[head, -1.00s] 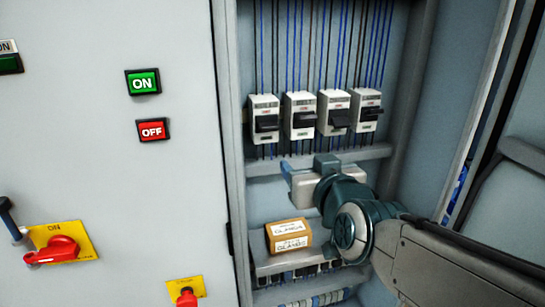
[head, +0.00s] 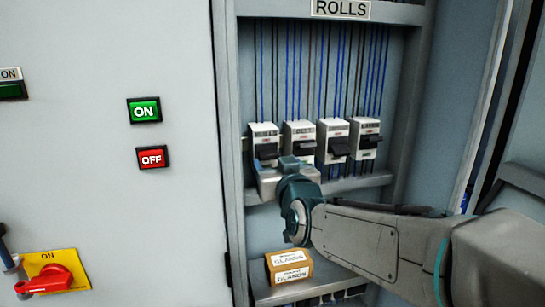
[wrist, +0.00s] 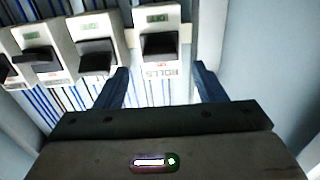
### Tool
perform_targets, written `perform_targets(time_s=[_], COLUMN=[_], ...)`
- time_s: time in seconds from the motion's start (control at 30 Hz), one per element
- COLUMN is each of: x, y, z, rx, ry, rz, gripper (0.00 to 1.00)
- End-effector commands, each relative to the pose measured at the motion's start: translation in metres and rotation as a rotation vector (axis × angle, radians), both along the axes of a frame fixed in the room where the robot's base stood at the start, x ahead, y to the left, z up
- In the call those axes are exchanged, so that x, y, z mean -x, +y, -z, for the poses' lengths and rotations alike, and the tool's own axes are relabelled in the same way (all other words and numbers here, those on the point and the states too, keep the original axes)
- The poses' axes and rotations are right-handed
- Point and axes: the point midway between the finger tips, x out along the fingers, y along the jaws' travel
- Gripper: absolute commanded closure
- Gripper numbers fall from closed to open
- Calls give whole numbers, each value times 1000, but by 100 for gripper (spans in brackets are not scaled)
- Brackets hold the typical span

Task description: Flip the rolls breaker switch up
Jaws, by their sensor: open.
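The rolls breaker (head: 263,131) is the leftmost of the white breakers in the head view, with a black switch (head: 266,151). I cannot tell for sure whether that switch is up or down. My gripper (wrist: 161,88) is open and empty, its blue fingers on either side of the breaker's line. In the head view its body is just below this breaker, fingertips mostly hidden. No contact shows.
Three other breakers (head: 300,134) stand in a row to the right in the head view. A cardboard box marked GLANDS (head: 288,267) sits on a lower ledge. The cabinet's left edge (head: 229,150) is close to my gripper. Wires run above the breakers.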

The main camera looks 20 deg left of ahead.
Motion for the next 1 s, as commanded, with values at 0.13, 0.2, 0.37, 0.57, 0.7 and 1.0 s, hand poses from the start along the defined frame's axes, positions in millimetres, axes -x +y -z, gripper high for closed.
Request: perform_targets(time_s=[0.13, 0.2, 0.37, 0.57, 0.7, 1.0], x=[-17, -23, -30, -31, -31, -31], y=[11, 14, 18, 19, 19, 19], z=[-1, 0, 0, 0, 0, 0], rx=[0, 1, 1, 0, 0, 1], ry=[1, 1, 1, 0, 0, 1], rz=[0, 0, 0, 0, 0, 0], gripper=[36, 36, 36, 36, 45, 81])
